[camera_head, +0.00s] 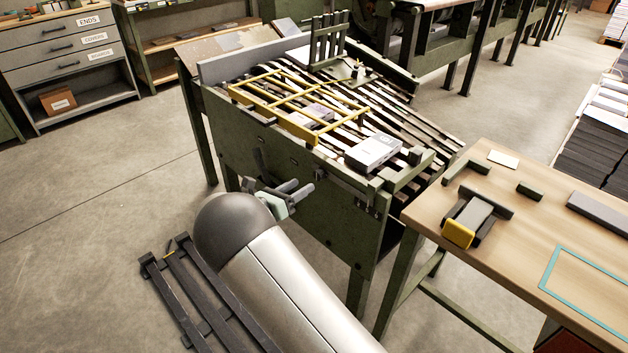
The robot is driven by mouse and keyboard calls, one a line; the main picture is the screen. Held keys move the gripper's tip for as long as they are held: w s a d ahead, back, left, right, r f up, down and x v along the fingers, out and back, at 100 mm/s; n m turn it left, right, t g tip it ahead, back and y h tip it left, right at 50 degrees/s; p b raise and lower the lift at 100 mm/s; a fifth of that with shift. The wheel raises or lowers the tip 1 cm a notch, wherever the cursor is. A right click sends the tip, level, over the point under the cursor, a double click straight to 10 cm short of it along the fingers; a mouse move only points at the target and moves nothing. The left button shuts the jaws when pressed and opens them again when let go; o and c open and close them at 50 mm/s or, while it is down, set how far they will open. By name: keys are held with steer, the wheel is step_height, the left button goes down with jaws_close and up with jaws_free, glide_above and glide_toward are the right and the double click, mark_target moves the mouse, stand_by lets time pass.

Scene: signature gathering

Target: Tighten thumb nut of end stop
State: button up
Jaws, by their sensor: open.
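A dark green upright rack of several bars (328,42) stands at the far end of the slatted gathering table (410,108); it looks like the end stop. A small pale piece (358,72) at its foot may be the thumb nut, but it is too small to tell. My gripper (303,190) is open and empty. It appears in front of the table's green side panel (325,217), well apart from the rack in the picture. My rounded arm link hides part of the panel's lower left.
A yellow frame (290,103) and a grey-white stack (374,152) lie on the slats. A wooden workbench (510,245) with a yellow-ended tool (458,233) stands at right. A dark slatted rack (190,300) is at lower left. Open floor (90,200) lies left.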

mark_target(317, 177)
steer(key=x, duration=0.6)
steer(key=shift+w+d+b, duration=0.15)
steer(key=shift+b, duration=0.2)
steer(key=shift+c, duration=0.3)
steer(key=c, duration=0.9)
